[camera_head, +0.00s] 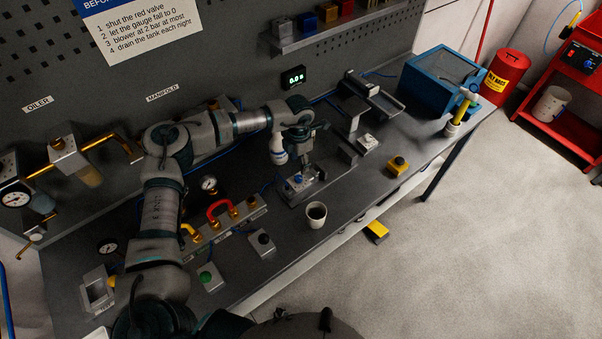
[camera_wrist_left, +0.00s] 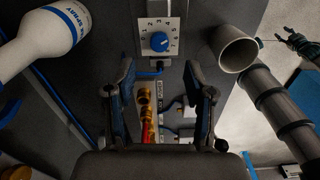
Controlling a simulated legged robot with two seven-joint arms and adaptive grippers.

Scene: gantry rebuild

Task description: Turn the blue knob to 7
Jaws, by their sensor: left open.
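The blue knob (camera_head: 298,179) sits on a small metal plate on the bench, in front of the white spray bottle (camera_head: 279,150). In the left wrist view the knob (camera_wrist_left: 160,42) is on a pale dial plate (camera_wrist_left: 147,24) with numbers around it; I cannot tell which number its mark points to. My left gripper (camera_head: 306,163) hangs close above the knob. In the left wrist view its fingers (camera_wrist_left: 159,75) are spread and empty, with the knob ahead between and beyond the tips, apart from them. A dark claw shape at the right edge looks like my right gripper (camera_wrist_left: 297,42).
A cup (camera_head: 316,214) of dark liquid stands just in front of the knob, near the bench edge. The manifold (camera_head: 223,219) with red and yellow handles lies to the left.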

